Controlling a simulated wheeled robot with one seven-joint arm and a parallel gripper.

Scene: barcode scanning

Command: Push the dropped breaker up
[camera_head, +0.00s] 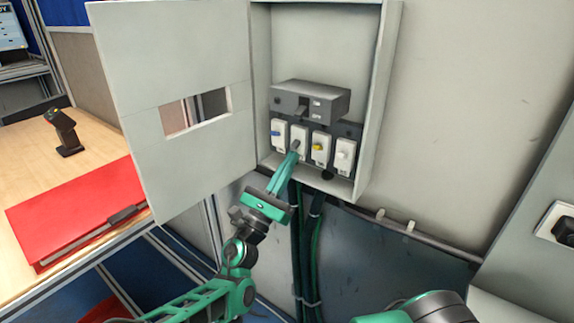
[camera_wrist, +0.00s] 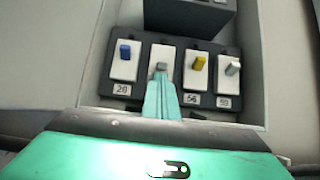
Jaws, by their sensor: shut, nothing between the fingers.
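The breaker panel is a row of white switches with coloured levers inside an open grey box. The second breaker from the left (camera_head: 299,133) has a grey lever (camera_wrist: 161,67) that sits lower on its plate than its neighbours' levers. My gripper (camera_head: 294,154) is shut and empty, with its teal fingers pointing up at this breaker. In the wrist view the fingertips (camera_wrist: 160,79) are just below the grey lever and overlap the lower plate. I cannot tell whether they touch the lever. The fingers hide this breaker's label.
A blue-lever breaker (camera_wrist: 124,52) is to the left; yellow-lever (camera_wrist: 198,64) and white-lever (camera_wrist: 233,69) breakers are to the right. A dark main switch block (camera_head: 310,98) juts out above. The open box door (camera_head: 180,70) stands left. A red binder (camera_head: 75,205) lies on the table.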

